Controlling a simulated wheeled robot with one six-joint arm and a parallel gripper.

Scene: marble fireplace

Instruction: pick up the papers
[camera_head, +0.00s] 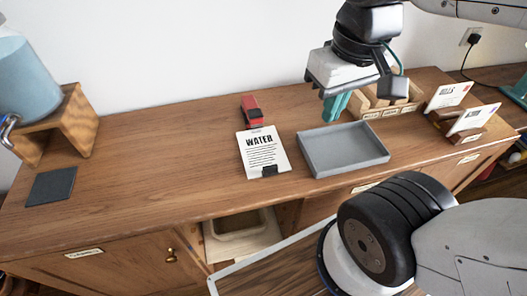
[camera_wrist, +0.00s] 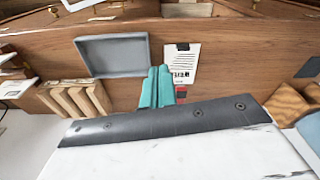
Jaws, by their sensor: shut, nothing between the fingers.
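A white sheet of paper headed WATER (camera_head: 262,151) lies on the wooden counter with a dark clip at its lower edge. It also shows in the wrist view (camera_wrist: 184,64). Two white envelope-like papers stand in wooden holders at the right, one marked BILLS (camera_head: 448,95) and another (camera_head: 472,119) in front. My gripper (camera_head: 334,118) has teal fingers, shut and empty. It is above the counter, behind the grey tray (camera_head: 313,164) and right of the WATER sheet, apart from both. In the wrist view the fingers (camera_wrist: 158,68) show between tray and sheet.
A red object (camera_head: 251,109) sits behind the WATER sheet. A wooden slotted rack (camera_head: 385,112) stands beside my gripper. A blue water dispenser (camera_head: 25,82) on a wooden stand and a dark mat (camera_head: 51,186) are at left. The counter between mat and sheet is clear.

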